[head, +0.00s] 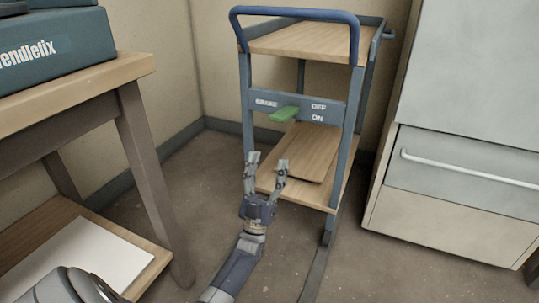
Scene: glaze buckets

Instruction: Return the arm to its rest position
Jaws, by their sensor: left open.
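My left gripper (266,166) is open and empty. Its two fingers point up in the picture, in front of the lower part of a blue-framed cart (357,100). A green lever (284,114) sits on the cart's crossbar, above the fingertips in the picture and apart from them. The crossbar carries the words OFF and ON at its right. Whether the fingers touch the lower shelf cannot be told from this view. My right gripper is not in view.
A wooden table (136,68) with a dark teal box (60,48) stands at the left, with a white sheet (80,262) on its lower shelf. A grey cabinet (450,190) stands at the right. Open floor (205,190) lies between table and cart.

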